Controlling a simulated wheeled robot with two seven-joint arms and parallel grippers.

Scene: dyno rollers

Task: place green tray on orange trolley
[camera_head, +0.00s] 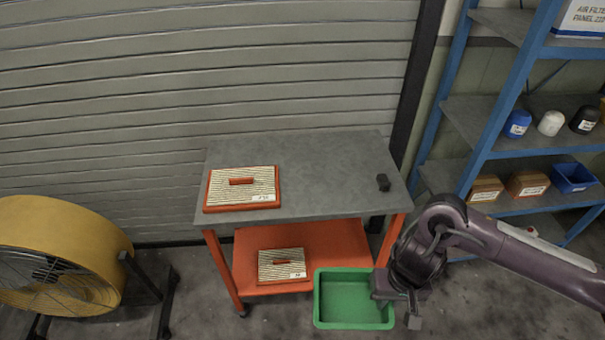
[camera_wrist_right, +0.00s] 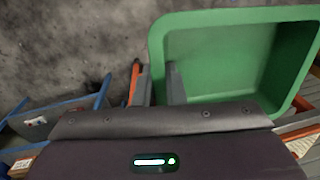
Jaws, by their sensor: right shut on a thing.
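The green tray (camera_head: 350,321) is empty and held in front of the orange trolley, at its lower right in the head view. My right gripper (camera_head: 398,300) is shut on the tray's right wall. In the right wrist view the green tray (camera_wrist_right: 215,20) fills the upper right, with a finger of the right gripper (camera_wrist_right: 160,85) against its wall. The orange trolley (camera_head: 325,240) has a grey top (camera_head: 320,185) and an orange lower shelf. The tray overlaps the shelf's front right corner in the picture; I cannot tell its height. My left gripper is not in view.
Another filter (camera_head: 282,264) lies on the lower shelf. The top's middle is clear. A yellow fan (camera_head: 75,235) stands left, a blue rack (camera_head: 500,110) right.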

